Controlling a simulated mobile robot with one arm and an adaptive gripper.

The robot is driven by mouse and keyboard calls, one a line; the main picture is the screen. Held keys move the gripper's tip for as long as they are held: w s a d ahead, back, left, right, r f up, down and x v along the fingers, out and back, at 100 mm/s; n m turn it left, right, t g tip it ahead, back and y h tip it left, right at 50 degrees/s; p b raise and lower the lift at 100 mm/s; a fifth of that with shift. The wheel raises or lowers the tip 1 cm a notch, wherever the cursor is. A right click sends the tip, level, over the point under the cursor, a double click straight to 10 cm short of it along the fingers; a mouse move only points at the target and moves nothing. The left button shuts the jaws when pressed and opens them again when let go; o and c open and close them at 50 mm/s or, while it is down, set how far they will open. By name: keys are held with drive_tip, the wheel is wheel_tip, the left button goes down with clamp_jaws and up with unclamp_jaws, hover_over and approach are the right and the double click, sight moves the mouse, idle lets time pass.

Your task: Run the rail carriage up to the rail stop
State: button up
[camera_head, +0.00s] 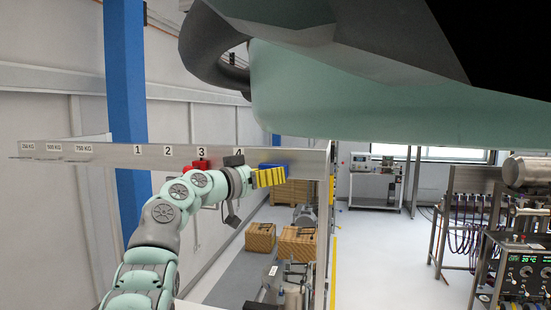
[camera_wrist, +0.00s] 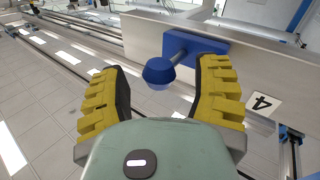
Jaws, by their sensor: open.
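The rail (camera_head: 110,153) is a long grey metal beam with labels 1 to 4. A blue block (camera_head: 273,166), which looks like the carriage, is on it right of label 4. In the wrist view the blue carriage (camera_wrist: 207,46) has a round blue knob (camera_wrist: 160,71) on a short stem. My gripper (camera_head: 268,178) has yellow fingers and is open at the carriage. In the wrist view my gripper (camera_wrist: 163,72) has the knob between its fingers, with no clear contact. A red block (camera_head: 201,166), possibly the rail stop, is below label 3.
Weight signs (camera_head: 53,148) show at the rail's left end. Cardboard boxes (camera_head: 260,237) stand on the floor behind the arm. A bench with control equipment (camera_head: 520,265) is at the right. The floor in the middle right is clear.

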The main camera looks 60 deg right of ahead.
drive_tip(key=shift+s+d, duration=0.15)
drive_tip(key=shift+d, duration=0.35)
drive_tip(key=shift+o, duration=0.2)
clamp_jaws()
